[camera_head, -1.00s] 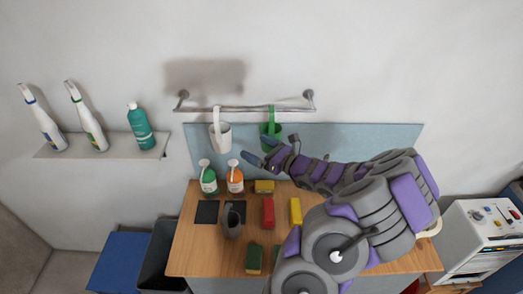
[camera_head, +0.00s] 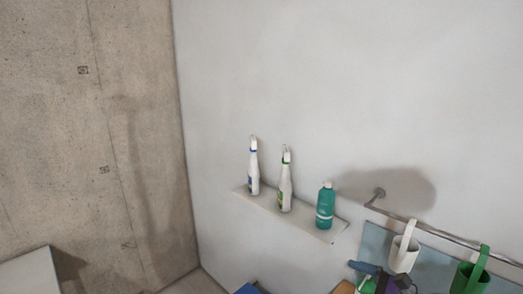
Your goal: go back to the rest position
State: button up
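Most of my arm is out of view.
A wall shelf (camera_head: 310,228) holds two white spray bottles (camera_head: 253,168) (camera_head: 285,184) and a teal bottle (camera_head: 325,207). A green cup (camera_head: 469,279) hangs from the rail (camera_head: 433,234). A concrete wall (camera_head: 95,140) stands left. The table is almost wholly out of view.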

jog(key=s+a+f+n+g+h+b, duration=0.1)
jog(key=s+a+f+n+g+b, duration=0.15)
jog(key=s+a+n+g, duration=0.5)
jog(key=s+a+f+n+g+b, duration=0.25)
jog(key=s+a+f+n, duration=0.2)
jog(key=a, duration=0.65)
jog(key=s+d+f+n+g+h+b, duration=0.1)
jog(key=s+d+f+n+h+b, duration=0.1)
jog(key=s+n+h, duration=0.3)
jog(key=s+d+f+n+g+h+b, duration=0.2)
jog(key=s+d+f+n+h+b, duration=0.1)
jog(key=s, duration=0.8)
jog(key=shift+s+d+f+n+h, duration=0.3)
jog(key=shift+d+f+n+h, duration=0.2)
jog(key=shift+n+h, duration=0.6)
